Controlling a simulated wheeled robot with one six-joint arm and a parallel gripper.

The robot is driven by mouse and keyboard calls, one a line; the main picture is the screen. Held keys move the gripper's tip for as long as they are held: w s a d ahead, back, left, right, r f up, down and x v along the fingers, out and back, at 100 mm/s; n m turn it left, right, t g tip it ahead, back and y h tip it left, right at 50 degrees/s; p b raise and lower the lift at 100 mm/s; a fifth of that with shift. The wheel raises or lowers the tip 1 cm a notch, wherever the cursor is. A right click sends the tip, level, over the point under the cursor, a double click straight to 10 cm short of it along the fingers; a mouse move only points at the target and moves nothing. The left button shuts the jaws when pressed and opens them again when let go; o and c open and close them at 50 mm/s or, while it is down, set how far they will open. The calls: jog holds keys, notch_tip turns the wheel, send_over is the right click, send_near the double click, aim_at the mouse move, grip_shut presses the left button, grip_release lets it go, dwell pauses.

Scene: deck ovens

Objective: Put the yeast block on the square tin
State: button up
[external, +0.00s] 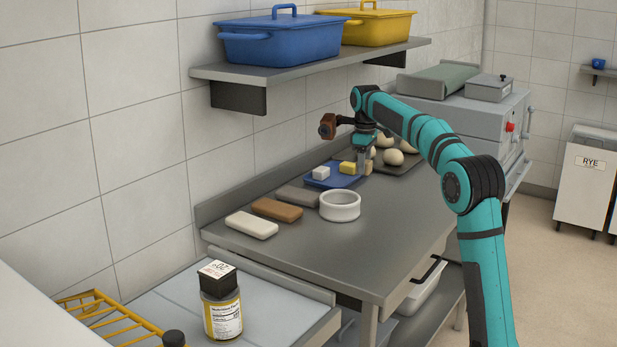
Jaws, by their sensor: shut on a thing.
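On the tray are a white block (321,173) and a yellow block (347,168). I cannot make out for sure which thing is the square tin. A dark flat tray (408,167) with several pale dough balls lies behind my gripper, partly hidden by my arm.
A white round dish (340,206) and cream (251,225), brown (277,209) and grey (298,195) slabs lie nearer on the steel table (330,250). A wall shelf (300,68) with blue and yellow tubs hangs above. A labelled can (222,315) with a dark box (217,281) stands in front.

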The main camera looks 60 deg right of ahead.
jog(key=w+a+r+n, duration=0.1)
jog(key=w+a+n, duration=0.1)
jog(key=a, duration=0.9)
jog(key=w+a+r+n, duration=0.1)
jog(key=w+a, duration=0.1)
jog(key=a, duration=0.9)
jog(key=n, duration=1.3)
send_near(217, 269)
jog(key=shift+f, duration=3.15)
jog(key=o, duration=1)
jog(key=shift+f, duration=0.15)
